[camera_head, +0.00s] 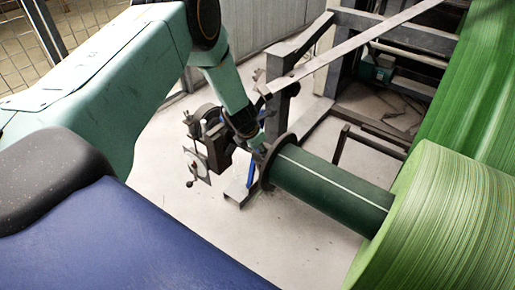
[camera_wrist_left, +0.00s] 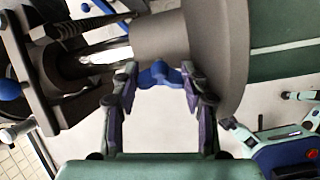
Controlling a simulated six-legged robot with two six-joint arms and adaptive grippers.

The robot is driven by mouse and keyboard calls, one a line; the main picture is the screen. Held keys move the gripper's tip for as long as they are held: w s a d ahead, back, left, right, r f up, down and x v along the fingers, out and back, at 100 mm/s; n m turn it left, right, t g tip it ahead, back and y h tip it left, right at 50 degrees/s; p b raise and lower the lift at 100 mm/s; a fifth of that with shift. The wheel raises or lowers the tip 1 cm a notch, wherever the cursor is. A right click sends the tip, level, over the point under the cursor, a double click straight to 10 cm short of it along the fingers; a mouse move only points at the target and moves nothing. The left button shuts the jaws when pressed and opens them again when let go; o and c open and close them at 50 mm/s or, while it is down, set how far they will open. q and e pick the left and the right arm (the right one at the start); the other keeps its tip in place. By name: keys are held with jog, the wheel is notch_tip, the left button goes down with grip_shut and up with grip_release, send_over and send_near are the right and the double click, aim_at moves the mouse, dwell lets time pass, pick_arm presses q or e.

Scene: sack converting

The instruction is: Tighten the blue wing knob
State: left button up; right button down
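The blue wing knob (camera_wrist_left: 160,74) is in the upper middle of the left wrist view, on the underside of a grey-brown cylindrical housing. My left gripper (camera_wrist_left: 160,82) has one finger on each side of it, close to the wing ends. I cannot tell whether the fingers press on the knob or only stand around it. In the head view my left arm reaches down from the left, and its gripper (camera_head: 256,143) is beside the round flange of the green roll's shaft. The knob cannot be made out there. My right gripper is in neither view.
A dark green core (camera_head: 325,190) with a white stripe runs from the flange (camera_head: 272,162) into a large green roll (camera_head: 450,225). A dark bracket assembly (camera_head: 212,145) stands left of the gripper. Steel beams (camera_head: 350,45) cross behind. Pale floor (camera_head: 160,190) is open at left.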

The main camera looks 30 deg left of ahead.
pick_arm(q)
jog(key=c, duration=0.5)
jog(key=shift+m, duration=0.3)
